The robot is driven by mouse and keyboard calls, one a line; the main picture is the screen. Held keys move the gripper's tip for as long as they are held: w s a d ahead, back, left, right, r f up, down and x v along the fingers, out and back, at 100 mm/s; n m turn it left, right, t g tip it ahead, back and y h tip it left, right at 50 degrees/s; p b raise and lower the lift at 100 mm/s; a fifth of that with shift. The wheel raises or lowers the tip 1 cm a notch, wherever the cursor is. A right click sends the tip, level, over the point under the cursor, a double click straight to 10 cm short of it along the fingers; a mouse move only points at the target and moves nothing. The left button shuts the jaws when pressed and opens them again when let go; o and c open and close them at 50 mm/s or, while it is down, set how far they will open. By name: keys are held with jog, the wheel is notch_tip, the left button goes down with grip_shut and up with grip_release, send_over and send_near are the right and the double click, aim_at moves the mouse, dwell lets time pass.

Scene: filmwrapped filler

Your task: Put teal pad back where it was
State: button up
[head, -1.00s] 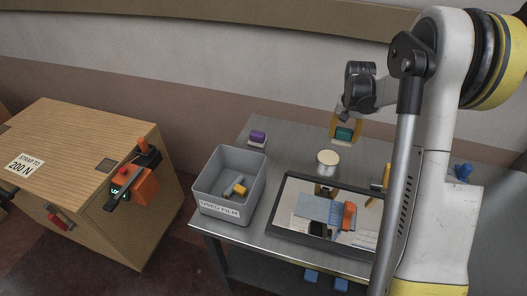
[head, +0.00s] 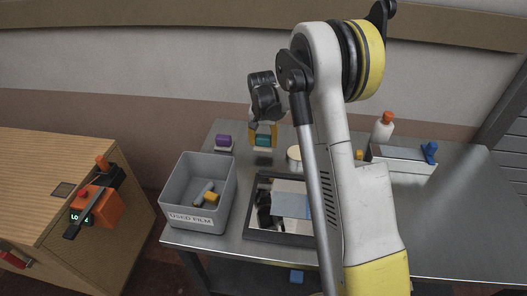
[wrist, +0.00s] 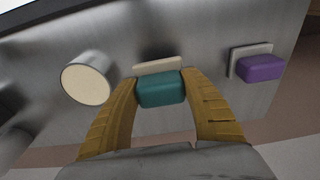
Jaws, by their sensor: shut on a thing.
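The teal pad (head: 263,140) is held between the yellow fingers of my gripper (head: 263,138), at the back of the steel table. In the wrist view the teal pad (wrist: 160,90) sits between both fingertips. A thin cream strip (wrist: 158,65) shows just beyond the pad; I cannot tell whether it is on the pad or separate. The purple pad (wrist: 262,67) rests on a pale base to the right in the wrist view, and left of my gripper in the head view (head: 223,140).
A cream-topped round tin (head: 293,154) stands close to the right of my gripper. A grey bin (head: 177,201) labelled for used film stands front left. A black-framed tray (head: 252,207) lies in front. A white bottle (head: 382,131) stands back right. The right tabletop is clear.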

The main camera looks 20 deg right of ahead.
aim_at(264, 149)
jog(key=shift+f+b, duration=0.8)
jog(key=shift+f, duration=1.05)
jog(key=shift+f, duration=0.15)
jog(key=o, duration=1.1)
